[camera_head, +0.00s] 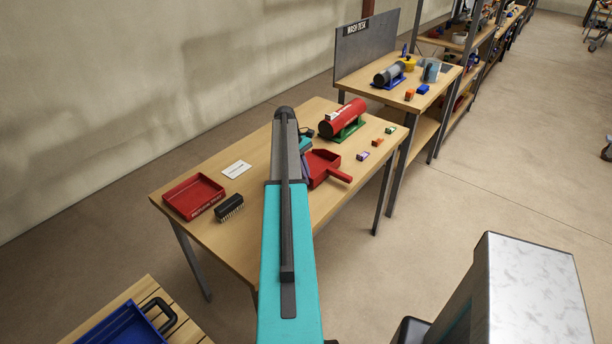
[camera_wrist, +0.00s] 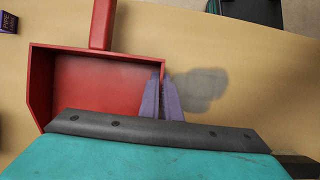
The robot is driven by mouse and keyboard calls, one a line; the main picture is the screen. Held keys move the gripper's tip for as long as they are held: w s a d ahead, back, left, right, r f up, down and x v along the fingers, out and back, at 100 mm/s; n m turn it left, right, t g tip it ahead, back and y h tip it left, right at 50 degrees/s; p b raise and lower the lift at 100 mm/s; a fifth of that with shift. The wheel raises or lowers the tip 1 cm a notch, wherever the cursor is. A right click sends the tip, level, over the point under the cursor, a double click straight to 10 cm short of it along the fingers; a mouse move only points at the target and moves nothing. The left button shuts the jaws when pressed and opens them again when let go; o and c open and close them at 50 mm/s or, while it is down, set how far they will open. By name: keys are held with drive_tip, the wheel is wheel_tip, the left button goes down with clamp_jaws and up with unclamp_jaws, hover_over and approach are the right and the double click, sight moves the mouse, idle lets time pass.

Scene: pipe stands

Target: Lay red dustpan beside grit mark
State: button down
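The red dustpan (camera_head: 322,166) is at the right part of the near table, its handle toward the right front edge. In the wrist view the dustpan (camera_wrist: 95,82) fills the left, handle pointing up. My gripper (camera_wrist: 162,92) has purple fingers close together on the dustpan's right side wall, one inside and one outside. I cannot tell whether the pan touches the table. The grit mark (camera_wrist: 199,88), a grey smudge on the wood, lies just right of the fingers, beside the pan. My arm hides most of that spot in the head view.
A red tray (camera_head: 181,205), a black brush (camera_head: 230,208) and a white card (camera_head: 236,169) are on the table's left. A red cylinder (camera_head: 348,116) on a green stand (camera_head: 350,132) is behind the dustpan. Small blocks (camera_head: 363,155) line the right edge.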

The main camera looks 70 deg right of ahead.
drive_tip(key=shift+f, duration=0.45)
idle(0.9)
drive_tip(key=c, duration=1.9)
unclamp_jaws()
drive_tip(key=b+v, duration=0.3)
drive_tip(key=v, duration=0.9)
drive_tip(key=shift+b, duration=0.4)
drive_tip(key=shift+v, duration=0.9)
drive_tip(key=shift+r, duration=0.1)
